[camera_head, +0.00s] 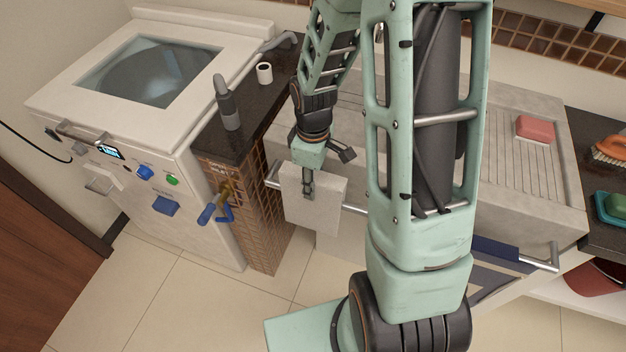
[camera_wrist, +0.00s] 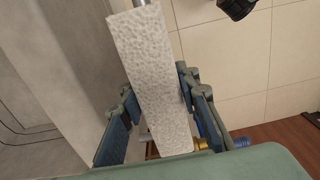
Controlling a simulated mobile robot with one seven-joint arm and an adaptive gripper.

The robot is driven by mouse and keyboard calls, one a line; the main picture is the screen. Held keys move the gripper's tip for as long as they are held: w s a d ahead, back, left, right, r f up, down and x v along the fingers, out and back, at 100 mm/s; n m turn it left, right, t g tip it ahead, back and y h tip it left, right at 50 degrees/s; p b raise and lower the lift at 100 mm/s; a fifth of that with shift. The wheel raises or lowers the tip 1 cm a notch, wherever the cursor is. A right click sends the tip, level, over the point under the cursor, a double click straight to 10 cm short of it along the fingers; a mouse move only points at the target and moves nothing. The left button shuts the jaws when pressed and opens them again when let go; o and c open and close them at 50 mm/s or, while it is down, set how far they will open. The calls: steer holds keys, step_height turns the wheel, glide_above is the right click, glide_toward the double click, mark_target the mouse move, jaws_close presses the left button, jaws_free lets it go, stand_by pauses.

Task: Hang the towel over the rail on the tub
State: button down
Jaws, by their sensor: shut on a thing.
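The towel (camera_head: 325,205) is a pale grey, speckled flat piece, upright at the left end of the metal rail (camera_head: 354,209) on the front of the stone tub (camera_head: 540,205). Its top edge stands a little above the rail line, and the rail passes out of sight behind it. I cannot tell whether it rests on the rail. My gripper (camera_head: 325,172) is shut on the towel, one finger in front of it. In the wrist view, the towel (camera_wrist: 155,80) lies between the fingers of my gripper (camera_wrist: 163,112), and a bit of rail shows beyond its top.
A tiled pillar (camera_head: 263,225) with a blue-handled brass tap (camera_head: 215,213) stands close left of the towel. A white washing machine (camera_head: 150,90) is further left. A dark blue cloth (camera_head: 494,248) hangs near the rail's right end. Pink soap (camera_head: 535,129) lies on the tub's ribbed board.

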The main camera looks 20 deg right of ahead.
steer(key=shift+f+b, duration=2.5)
steer(key=shift+f, duration=0.9)
steer(key=c, duration=1.4)
jaws_free()
step_height(320, 180, up, 12)
steer(key=shift+r, duration=0.1)
